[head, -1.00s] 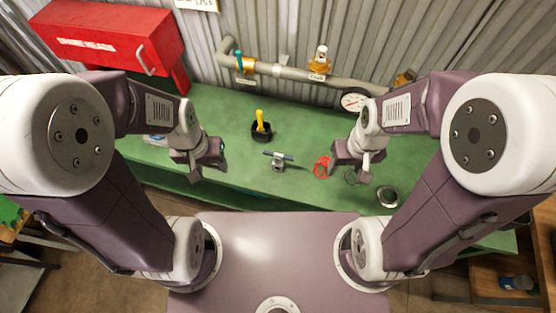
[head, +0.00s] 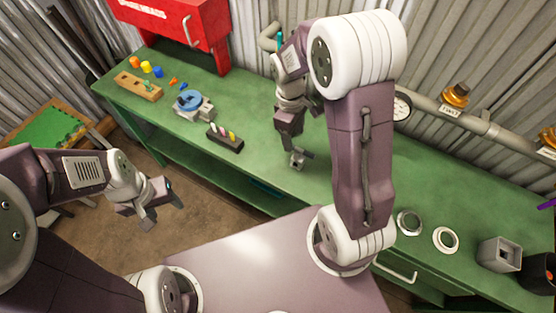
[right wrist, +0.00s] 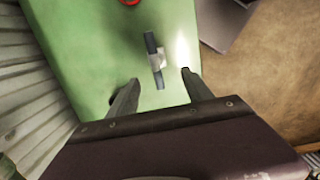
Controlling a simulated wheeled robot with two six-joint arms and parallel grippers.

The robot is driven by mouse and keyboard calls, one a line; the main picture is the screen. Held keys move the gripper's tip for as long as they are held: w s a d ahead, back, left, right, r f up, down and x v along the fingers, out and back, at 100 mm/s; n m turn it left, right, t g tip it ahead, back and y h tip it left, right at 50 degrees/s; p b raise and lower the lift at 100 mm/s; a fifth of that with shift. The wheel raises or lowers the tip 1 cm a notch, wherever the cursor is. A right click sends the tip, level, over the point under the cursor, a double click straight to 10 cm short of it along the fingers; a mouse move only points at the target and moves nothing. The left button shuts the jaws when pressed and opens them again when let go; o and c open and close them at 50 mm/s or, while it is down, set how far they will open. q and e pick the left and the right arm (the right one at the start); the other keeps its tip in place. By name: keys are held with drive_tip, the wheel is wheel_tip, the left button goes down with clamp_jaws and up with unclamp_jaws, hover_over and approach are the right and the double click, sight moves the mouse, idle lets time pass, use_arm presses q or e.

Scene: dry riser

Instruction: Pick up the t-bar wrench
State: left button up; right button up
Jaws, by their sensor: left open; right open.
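The t-bar wrench appears to be the dark blue-grey bar (right wrist: 151,43) with a pale grey block around its middle, on the green bench in the right wrist view. My right gripper (right wrist: 160,79) is open and empty, its fingers spread to either side of the bar's near end. I cannot tell how high the fingers are above it. In the head view my right gripper (head: 298,160) hangs over the bench's front part, and my right arm hides most of the area around the wrench. My left gripper (head: 150,205) is open and empty, off the bench's front side.
A red cabinet (head: 172,22) and a pipe (head: 475,120) stand behind.

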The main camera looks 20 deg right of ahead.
sight(299, 157)
drive_tip(key=shift+s+f, duration=0.2)
drive_tip(key=shift+f, duration=0.75)
drive_tip(key=shift+d+f, duration=0.2)
drive_tip(key=shift+f, duration=0.05)
drive_tip(key=f, duration=0.3)
drive_tip(key=shift+s+d+b, duration=0.15)
drive_tip(key=shift+s+b, duration=0.1)
drive_tip(key=shift+b, duration=0.1)
drive_tip(key=f, duration=0.2)
drive_tip(key=d+f, duration=0.1)
drive_tip(key=f, duration=0.2)
drive_tip(key=shift+s+d+f, duration=0.15)
drive_tip(key=shift+d+f, duration=0.1)
drive_tip(key=shift+f, duration=0.15)
clamp_jaws()
